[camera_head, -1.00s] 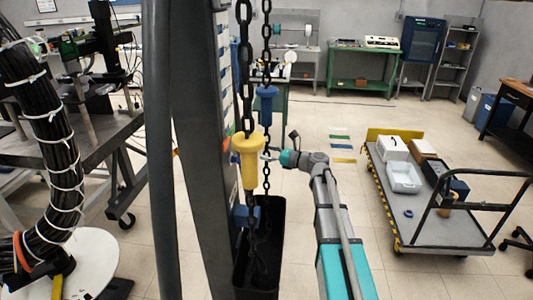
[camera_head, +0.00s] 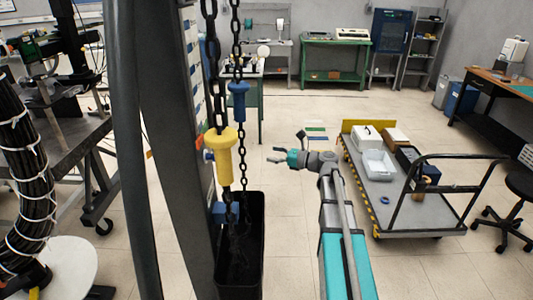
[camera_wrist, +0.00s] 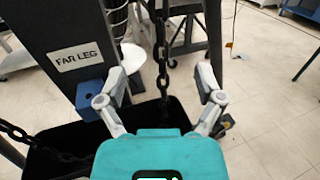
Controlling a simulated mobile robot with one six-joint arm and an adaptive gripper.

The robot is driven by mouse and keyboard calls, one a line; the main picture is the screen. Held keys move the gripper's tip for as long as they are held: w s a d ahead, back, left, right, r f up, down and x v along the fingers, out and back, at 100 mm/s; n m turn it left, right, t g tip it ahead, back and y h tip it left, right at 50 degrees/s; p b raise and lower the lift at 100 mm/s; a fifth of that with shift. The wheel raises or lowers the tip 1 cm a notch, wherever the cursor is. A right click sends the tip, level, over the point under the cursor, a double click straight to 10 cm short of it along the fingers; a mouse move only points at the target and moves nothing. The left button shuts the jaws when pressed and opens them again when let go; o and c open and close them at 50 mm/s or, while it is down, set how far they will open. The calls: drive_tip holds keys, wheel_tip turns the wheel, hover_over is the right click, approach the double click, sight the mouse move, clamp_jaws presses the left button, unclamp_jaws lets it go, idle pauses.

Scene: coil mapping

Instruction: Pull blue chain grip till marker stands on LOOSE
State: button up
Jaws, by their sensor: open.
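The blue chain grip (camera_head: 238,95) hangs on the rear chain in the head view, higher than the yellow grip (camera_head: 221,150) on the nearer chain. My gripper (camera_head: 275,155) is to the right of both grips and below the blue one, with a visible gap. In the wrist view my open gripper (camera_wrist: 160,90) has a dark chain (camera_wrist: 162,55) showing between its fingers, with nothing gripped. I cannot tell the chain's depth there. The post carries a pale strip of plates (camera_head: 190,55); the LOOSE marking and marker cannot be made out.
A black chain bin (camera_head: 253,255) stands under the chains. A post labelled FAR LEG (camera_wrist: 80,55) bears a blue block (camera_wrist: 90,100). A loaded cart (camera_head: 420,215) stands at the right. Open floor lies beyond my gripper.

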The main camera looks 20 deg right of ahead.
drive_tip(key=shift+s, duration=0.1)
idle(0.5)
drive_tip(key=s+a+f+n+g+h, duration=0.1)
drive_tip(key=s+a+f+n+g, duration=0.1)
drive_tip(key=s+a+f+n, duration=0.1)
drive_tip(key=s+a+f+n+g+h, duration=0.2)
drive_tip(key=s+a+f+n, duration=0.1)
drive_tip(key=a+f+n, duration=0.1)
drive_tip(key=s+a+f+n+g+h, duration=0.2)
drive_tip(key=s+a+f+n, duration=0.1)
drive_tip(key=f+n, duration=0.1)
drive_tip(key=shift+s+a+f+n+g, duration=0.2)
drive_tip(key=shift+a+f+n+g, duration=0.1)
drive_tip(key=shift+f+n+g, duration=0.1)
drive_tip(key=s+f+n+g+h, duration=0.2)
drive_tip(key=s+f+n+h, duration=0.1)
drive_tip(key=s+n, duration=0.3)
drive_tip(key=s+d+f+n+g+h, duration=0.1)
drive_tip(key=s+f+n+h, duration=0.2)
drive_tip(key=s+n+h, duration=0.3)
drive_tip(key=shift+s+f+n+g+h, duration=0.3)
drive_tip(key=shift+s+f+n+g, duration=0.1)
drive_tip(key=shift+n, duration=0.3)
idle(1.0)
